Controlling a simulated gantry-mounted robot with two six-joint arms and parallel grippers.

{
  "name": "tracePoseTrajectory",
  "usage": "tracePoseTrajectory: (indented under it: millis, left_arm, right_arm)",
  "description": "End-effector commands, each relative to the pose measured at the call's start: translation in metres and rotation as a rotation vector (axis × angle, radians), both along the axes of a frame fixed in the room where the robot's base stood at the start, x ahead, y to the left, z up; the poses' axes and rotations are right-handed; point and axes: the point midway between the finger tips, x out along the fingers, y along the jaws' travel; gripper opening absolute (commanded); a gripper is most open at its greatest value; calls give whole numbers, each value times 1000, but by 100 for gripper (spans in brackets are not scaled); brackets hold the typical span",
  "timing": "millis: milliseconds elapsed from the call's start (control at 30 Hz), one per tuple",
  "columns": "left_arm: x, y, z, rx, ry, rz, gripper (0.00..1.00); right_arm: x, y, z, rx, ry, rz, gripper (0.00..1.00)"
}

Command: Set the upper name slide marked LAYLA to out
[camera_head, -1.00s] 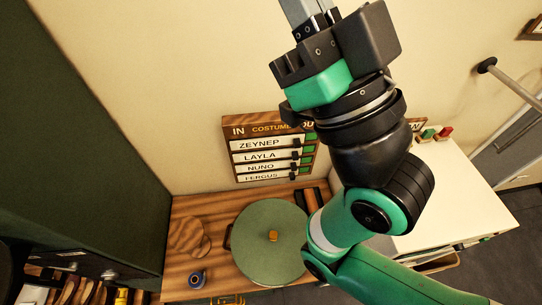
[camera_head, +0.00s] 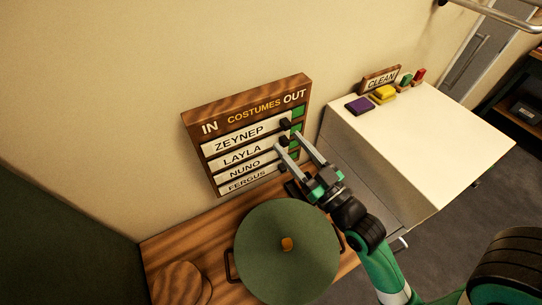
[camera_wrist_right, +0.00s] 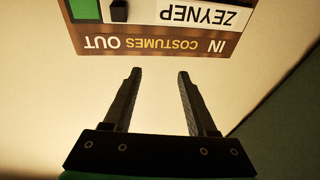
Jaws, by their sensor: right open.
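The brown board (camera_head: 262,92) on the wall reads IN at left, COSTUMES, and OUT at right. Its white LAYLA slide (camera_head: 242,156) is the second row, below the ZEYNEP slide (camera_head: 236,138). Green shows at the rows' right ends, so LAYLA sits toward IN. My right gripper (camera_head: 286,141) is open, its fingertips in front of the right part of the ZEYNEP and LAYLA rows; they partly hide LAYLA's dark knob. Contact cannot be told. The right wrist view shows the open gripper (camera_wrist_right: 158,75) and the inverted board header (camera_wrist_right: 158,44); LAYLA is out of that view.
NUNO and FERGUS slides lie below LAYLA. A round green-lidded pot (camera_head: 268,265) stands on the wooden table (camera_head: 170,245) under the board. A white cabinet (camera_head: 420,140) at right bears coloured blocks and a CLEAN sign (camera_head: 381,79). The wall above the board is clear.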

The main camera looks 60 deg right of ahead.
Motion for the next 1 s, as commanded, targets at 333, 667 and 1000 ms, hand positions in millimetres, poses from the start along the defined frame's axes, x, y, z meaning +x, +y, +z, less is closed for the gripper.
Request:
tracePoseTrajectory:
  millis: [333, 667, 1000]
  left_arm:
    - [0, 0, -43, 0, -2, 0, 99]
    - [0, 0, -38, 0, -2, 0, 99]
    - [0, 0, -37, 0, -1, 0, 99]
  right_arm:
    - [-56, -27, -116, 100, 182, -143, 57]
    - [-19, -48, -114, 98, 179, -140, 57]
    - [37, -82, -115, 98, 180, -139, 57]
